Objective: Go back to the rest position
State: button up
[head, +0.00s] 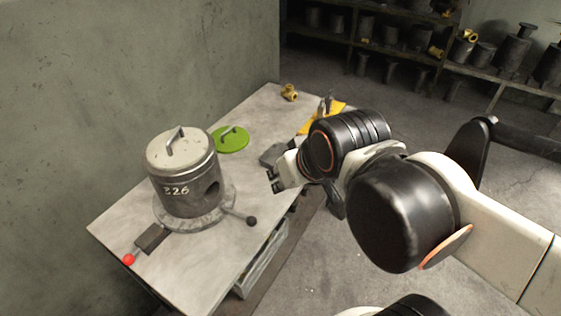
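My arm reaches in from the right in the head view. My gripper (274,181) is over the right edge of the table, to the right of the grey pot-like vessel. Its fingertips are small and partly hidden by the wrist, so I cannot tell whether they are open or shut. No object shows clearly between them. The cylindrical vessel (184,188) is marked 326, with a lid and handle on top and a round hole in its side. It stands on a round base on the table (123,221).
A green disc (231,139), a brass fitting (290,92) and a yellow item (330,115) lie toward the table's back. A black-knobbed lever (240,216) and red-knobbed handle (147,241) stick out near the vessel. Shelves (400,50) stand behind; a wall is left.

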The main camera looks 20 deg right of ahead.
jog(key=shift+s+d, duration=0.25)
notch_tip(320, 180, down, 6)
jog(key=b, duration=0.5)
jog(key=shift+r+b, duration=0.25)
jog(key=shift+b, duration=0.05)
dwell(0.4)
